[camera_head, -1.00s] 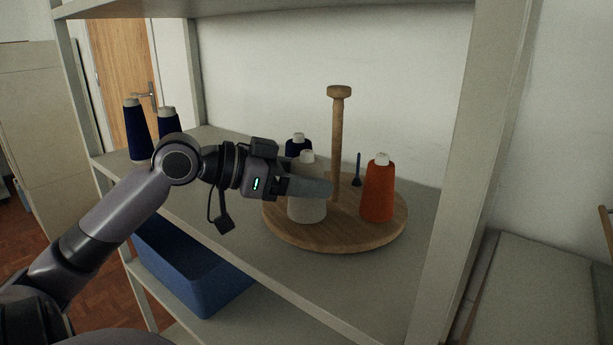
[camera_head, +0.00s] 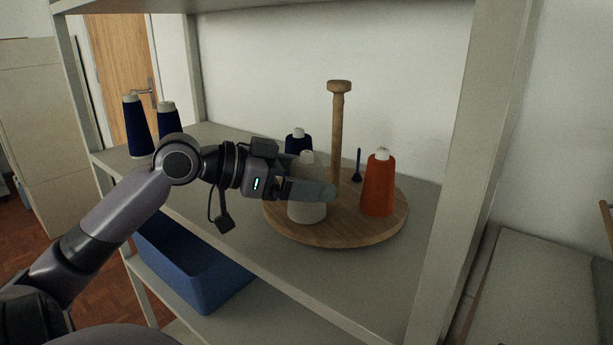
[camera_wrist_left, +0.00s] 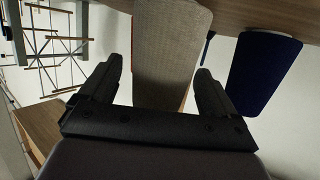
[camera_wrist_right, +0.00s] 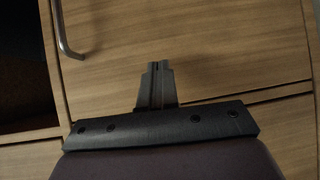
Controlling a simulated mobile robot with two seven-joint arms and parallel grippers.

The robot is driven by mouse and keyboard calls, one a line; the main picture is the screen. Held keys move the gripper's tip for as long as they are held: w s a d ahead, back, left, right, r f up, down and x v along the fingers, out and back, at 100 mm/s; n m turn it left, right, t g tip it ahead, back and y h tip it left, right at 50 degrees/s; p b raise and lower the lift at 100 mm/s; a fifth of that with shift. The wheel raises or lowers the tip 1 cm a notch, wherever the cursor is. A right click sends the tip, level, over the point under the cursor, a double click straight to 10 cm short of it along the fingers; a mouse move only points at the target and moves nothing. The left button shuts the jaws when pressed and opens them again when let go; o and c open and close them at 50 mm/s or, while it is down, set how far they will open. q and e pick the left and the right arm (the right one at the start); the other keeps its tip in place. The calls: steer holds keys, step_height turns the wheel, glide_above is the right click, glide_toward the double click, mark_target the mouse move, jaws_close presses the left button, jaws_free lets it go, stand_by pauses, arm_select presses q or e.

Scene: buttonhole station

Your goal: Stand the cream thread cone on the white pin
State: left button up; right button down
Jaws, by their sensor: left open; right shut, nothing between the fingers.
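The cream thread cone (camera_head: 307,214) stands upright on the round wooden turntable (camera_head: 345,236). My left gripper (camera_head: 325,192) is open at the cone's upper half and hides part of it. In the left wrist view the cream cone (camera_wrist_left: 170,45) shows between the two spread fingers (camera_wrist_left: 160,85), with a gap on each side. I cannot make out the white pin in any view; whether the cone covers it I cannot tell. My right gripper (camera_wrist_right: 155,68) is shut and empty, away from the shelf, in front of wooden panels.
An orange cone (camera_head: 378,186), a navy cone (camera_head: 298,142), a dark blue pin (camera_head: 357,168) and a tall wooden post (camera_head: 338,130) are on the turntable. Two navy cones (camera_head: 137,128) stand at the shelf's left. A blue bin (camera_head: 190,268) sits below. A shelf upright (camera_head: 465,180) bounds the right.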

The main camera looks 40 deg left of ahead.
arm_select(q)
steer(key=v, duration=0.7)
stand_by(0.3)
stand_by(0.5)
steer(key=shift+s, duration=0.15)
